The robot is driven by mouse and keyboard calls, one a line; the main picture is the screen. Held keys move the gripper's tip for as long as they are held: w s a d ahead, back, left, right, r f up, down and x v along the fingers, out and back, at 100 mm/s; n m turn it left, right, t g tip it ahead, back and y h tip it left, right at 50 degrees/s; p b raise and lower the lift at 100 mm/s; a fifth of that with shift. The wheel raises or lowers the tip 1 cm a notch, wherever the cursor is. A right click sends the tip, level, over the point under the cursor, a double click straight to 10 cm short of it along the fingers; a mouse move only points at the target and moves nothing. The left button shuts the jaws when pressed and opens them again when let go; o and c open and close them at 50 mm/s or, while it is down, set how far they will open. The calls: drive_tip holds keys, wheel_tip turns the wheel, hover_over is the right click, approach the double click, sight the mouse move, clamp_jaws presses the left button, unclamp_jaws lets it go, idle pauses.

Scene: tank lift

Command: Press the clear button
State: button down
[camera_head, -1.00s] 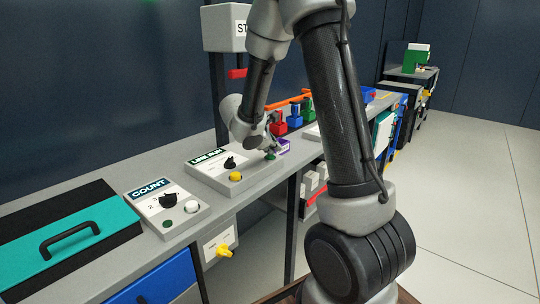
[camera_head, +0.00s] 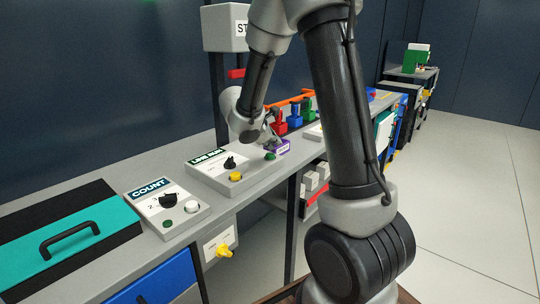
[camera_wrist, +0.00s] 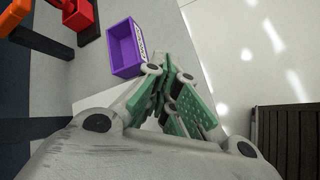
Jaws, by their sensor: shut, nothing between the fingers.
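The COUNT panel (camera_head: 152,214), nearer on the left, has a black knob (camera_head: 168,200), a white button (camera_head: 193,207) and a dark green button (camera_head: 167,224). I cannot read the word "clear" on any button. My gripper (camera_head: 272,140) is above the far end of the LINE RUN panel, beside the small purple bin (camera_head: 283,146). In the wrist view my gripper (camera_wrist: 166,78) is shut and empty, and hides what lies behind its fingers.
The purple bin (camera_wrist: 124,46) is close to the fingers in the wrist view. Red (camera_head: 279,122), blue (camera_head: 294,118) and green (camera_head: 308,108) bins stand behind it. A teal lid with a black handle (camera_head: 68,240) lies at the near left. Open floor (camera_head: 470,190) is on the right.

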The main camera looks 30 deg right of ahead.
sight(273, 155)
drive_tip(key=shift+r, duration=2.45)
drive_tip(key=s+m+g+y, duration=0.2)
drive_tip(key=s+m+g, duration=0.2)
drive_tip(key=s+m, duration=0.7)
drive_tip(key=s+a+r+m+t+y, duration=0.1)
drive_tip(key=s+a+r+t+y, duration=0.1)
drive_tip(key=s, duration=0.7)
drive_tip(key=s+a+r+m+t+y, duration=0.2)
drive_tip(key=s+a+r+y, duration=0.2)
drive_tip(key=s, duration=0.6)
drive_tip(key=shift+a+r, duration=0.25)
drive_tip(key=shift+a, duration=0.6)
